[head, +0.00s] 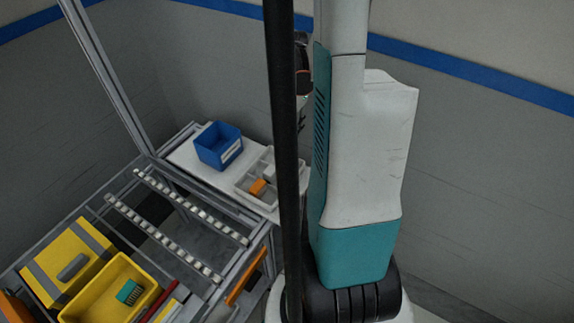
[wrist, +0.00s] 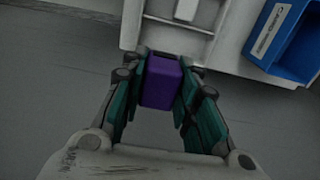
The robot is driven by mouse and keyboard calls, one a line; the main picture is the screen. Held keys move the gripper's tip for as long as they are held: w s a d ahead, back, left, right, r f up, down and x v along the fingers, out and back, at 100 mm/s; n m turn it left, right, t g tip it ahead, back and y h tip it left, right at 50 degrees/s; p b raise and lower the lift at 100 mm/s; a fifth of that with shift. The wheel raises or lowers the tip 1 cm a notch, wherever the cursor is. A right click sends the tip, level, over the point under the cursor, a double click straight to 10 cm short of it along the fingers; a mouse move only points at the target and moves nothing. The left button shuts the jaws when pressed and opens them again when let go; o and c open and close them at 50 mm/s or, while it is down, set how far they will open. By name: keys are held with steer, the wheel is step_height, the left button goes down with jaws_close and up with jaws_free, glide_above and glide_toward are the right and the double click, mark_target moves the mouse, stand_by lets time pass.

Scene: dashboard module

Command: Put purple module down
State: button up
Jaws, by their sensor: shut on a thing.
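The purple module (wrist: 161,84) is a block-like piece that shows in the wrist view. My gripper (wrist: 160,78) is shut on it, with a teal finger on each side. It appears near the front edge of the white surface (wrist: 225,60), overlapping the grey area below that edge in the picture. Its height over the surface cannot be told. In the head view the module is hidden, and my gripper is mostly hidden behind the dark post and my white and teal arm.
Roller rails (head: 165,238) and a yellow bin (head: 112,285) lie at lower left. Grey walls enclose the corner.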

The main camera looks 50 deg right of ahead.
mark_target(289, 136)
step_height(289, 136, down, 16)
steer(key=b, duration=0.5)
steer(key=shift+f, duration=0.1)
steer(key=o, duration=0.7)
steer(key=shift+c, duration=0.2)
steer(key=shift+o, duration=0.5)
steer(key=shift+r, duration=0.5)
step_height(289, 136, up, 11)
steer(key=p, duration=0.4)
steer(key=shift+r+p, duration=0.2)
steer(key=shift+p, duration=0.1)
